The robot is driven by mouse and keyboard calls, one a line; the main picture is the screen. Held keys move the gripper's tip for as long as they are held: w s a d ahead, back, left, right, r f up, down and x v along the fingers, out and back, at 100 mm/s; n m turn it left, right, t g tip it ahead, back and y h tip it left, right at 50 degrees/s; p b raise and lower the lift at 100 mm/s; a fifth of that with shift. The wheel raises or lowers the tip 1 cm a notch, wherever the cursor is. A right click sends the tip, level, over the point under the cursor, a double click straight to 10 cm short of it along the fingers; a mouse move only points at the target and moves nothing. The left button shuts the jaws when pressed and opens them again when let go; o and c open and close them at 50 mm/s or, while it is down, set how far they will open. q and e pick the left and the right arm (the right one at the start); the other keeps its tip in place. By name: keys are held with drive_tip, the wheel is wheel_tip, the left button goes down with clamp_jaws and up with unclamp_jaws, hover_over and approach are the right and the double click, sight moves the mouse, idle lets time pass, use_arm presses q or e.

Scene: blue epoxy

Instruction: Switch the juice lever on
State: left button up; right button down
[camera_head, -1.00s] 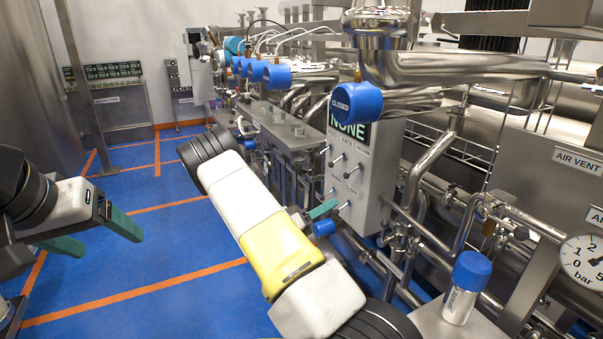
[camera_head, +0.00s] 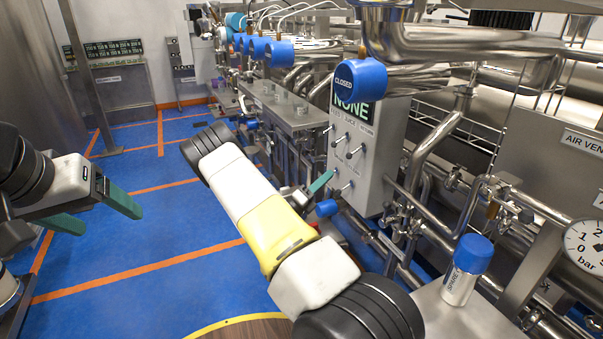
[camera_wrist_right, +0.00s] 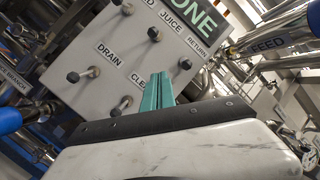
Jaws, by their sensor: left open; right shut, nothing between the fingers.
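The juice lever (camera_head: 340,140) is the middle one of the top row on a grey control box (camera_head: 372,160) whose display reads NONE. In the right wrist view, the juice lever (camera_wrist_right: 154,33) is a dark knob on a short metal stem below the JUICE label. My right gripper (camera_head: 322,180) is shut and empty, in front of the box's lower part. In the right wrist view its teal fingers (camera_wrist_right: 158,75) point at the panel below the juice lever, by the CLEAN label, apart from that lever. My left gripper (camera_head: 105,212) is open and empty over the floor at the left.
Feed and return levers flank the juice lever; drain (camera_wrist_right: 82,74) and clean (camera_wrist_right: 121,105) levers sit below. A blue CLOSED cap (camera_head: 360,80) overhangs the box. Steel pipes (camera_head: 430,150) and a blue-topped SPARE cylinder (camera_head: 466,270) are at right. Blue floor (camera_head: 150,270) is free at left.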

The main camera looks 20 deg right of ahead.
sight(338, 142)
drive_tip(key=w+d+r, duration=0.4)
drive_tip(key=w, duration=0.1)
drive_tip(key=shift+d+r, duration=0.25)
drive_tip(key=shift+r, duration=0.15)
drive_tip(key=shift+r, duration=0.1)
